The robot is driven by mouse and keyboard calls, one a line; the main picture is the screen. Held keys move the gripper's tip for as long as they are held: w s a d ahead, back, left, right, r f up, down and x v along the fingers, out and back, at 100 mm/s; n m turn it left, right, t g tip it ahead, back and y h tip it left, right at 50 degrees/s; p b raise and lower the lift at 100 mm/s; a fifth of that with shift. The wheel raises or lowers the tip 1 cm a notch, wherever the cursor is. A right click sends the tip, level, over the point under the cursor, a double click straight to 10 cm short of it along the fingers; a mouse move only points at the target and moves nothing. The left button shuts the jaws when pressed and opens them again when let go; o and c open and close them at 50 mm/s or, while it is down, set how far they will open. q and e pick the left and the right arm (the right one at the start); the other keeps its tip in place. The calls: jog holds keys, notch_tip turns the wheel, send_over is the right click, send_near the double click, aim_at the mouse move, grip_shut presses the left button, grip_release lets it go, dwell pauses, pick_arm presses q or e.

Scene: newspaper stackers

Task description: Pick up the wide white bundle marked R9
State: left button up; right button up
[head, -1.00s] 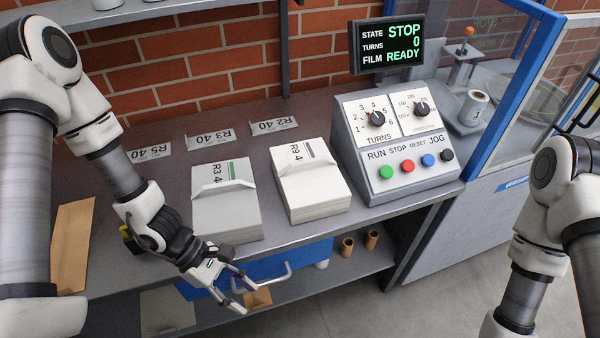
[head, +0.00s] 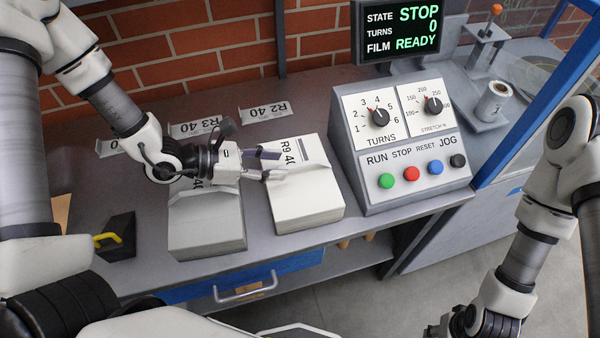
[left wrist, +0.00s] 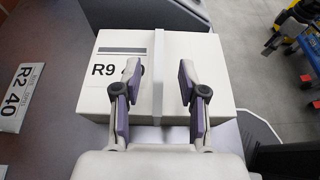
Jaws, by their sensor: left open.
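The wide white bundle marked R9 (head: 308,197) lies on the grey bench, to the right of the R3 bundle. It also shows in the left wrist view (left wrist: 215,75), with its R9 print and a pale band across its middle. My left gripper (head: 272,165) is open over the top of the R9 bundle, near its label end. In the left wrist view its two fingers (left wrist: 160,85) stand apart on either side of the band. I cannot tell whether they touch the bundle. My right arm shows at the right, but its fingers are not in view.
The R3 bundle (head: 207,225) lies just left, partly under my left gripper. A control console (head: 405,150) stands close on the right. Label cards, including R2 40 (head: 265,113), lie behind. A black block with a yellow handle (head: 115,238) sits at the left.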

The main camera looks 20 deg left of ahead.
aim_at(298, 164)
pick_arm(q)
jog(key=shift+d+f, duration=0.1)
jog(key=shift+d, duration=0.3)
jog(key=x, duration=0.2)
jog(key=p+x, duration=0.1)
jog(key=x, duration=0.1)
jog(key=shift+w+f, duration=0.25)
jog(key=shift+w, duration=0.15)
jog(key=shift+w+d+f, duration=0.1)
jog(key=shift+d, duration=0.4)
jog(key=shift+w+a, duration=0.1)
jog(key=shift+a, duration=0.1)
jog(key=c, duration=0.7)
grip_shut()
